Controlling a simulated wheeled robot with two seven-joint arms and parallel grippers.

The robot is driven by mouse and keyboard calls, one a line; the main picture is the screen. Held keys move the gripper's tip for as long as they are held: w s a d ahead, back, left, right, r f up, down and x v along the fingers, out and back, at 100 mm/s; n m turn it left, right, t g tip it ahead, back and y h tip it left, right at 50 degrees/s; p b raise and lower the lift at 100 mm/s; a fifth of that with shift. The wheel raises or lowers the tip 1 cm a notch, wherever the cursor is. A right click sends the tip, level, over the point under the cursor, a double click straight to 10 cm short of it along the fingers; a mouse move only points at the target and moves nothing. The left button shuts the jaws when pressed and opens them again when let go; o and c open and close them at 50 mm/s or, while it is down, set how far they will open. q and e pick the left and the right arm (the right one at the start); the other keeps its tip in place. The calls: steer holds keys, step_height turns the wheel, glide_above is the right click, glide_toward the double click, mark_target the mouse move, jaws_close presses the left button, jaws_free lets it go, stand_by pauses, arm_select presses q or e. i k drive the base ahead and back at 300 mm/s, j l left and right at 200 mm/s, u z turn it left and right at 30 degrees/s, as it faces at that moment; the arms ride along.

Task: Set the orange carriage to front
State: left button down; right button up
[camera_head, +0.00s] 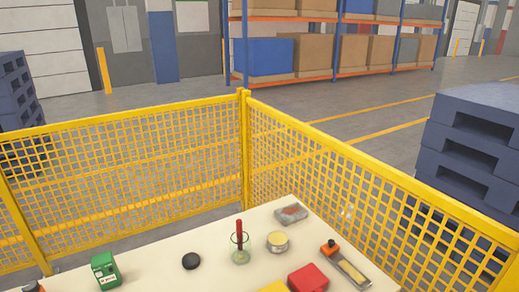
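The orange carriage (330,246) sits at the far, upper-left end of a grey slide rail (354,273) on the right part of the white table. The rail runs from there toward the lower right, and its nearer stretch is bare. A small dark knob-like part shows on top of the carriage. Neither of my grippers is in view, and nothing touches the carriage.
On the white table (215,278) are a green box (105,270), a black disc (191,261), a glass with a red stick (240,250), a round tin (278,242), a grey block (291,214) and a red box (308,278). A yellow mesh fence (130,195) stands behind.

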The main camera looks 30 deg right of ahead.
mark_target(332, 248)
steer(key=l+z, duration=0.15)
steer(key=z, duration=1.45)
steer(key=l+z, duration=0.25)
steer(key=l, duration=0.25)
steer(key=k, duration=0.05)
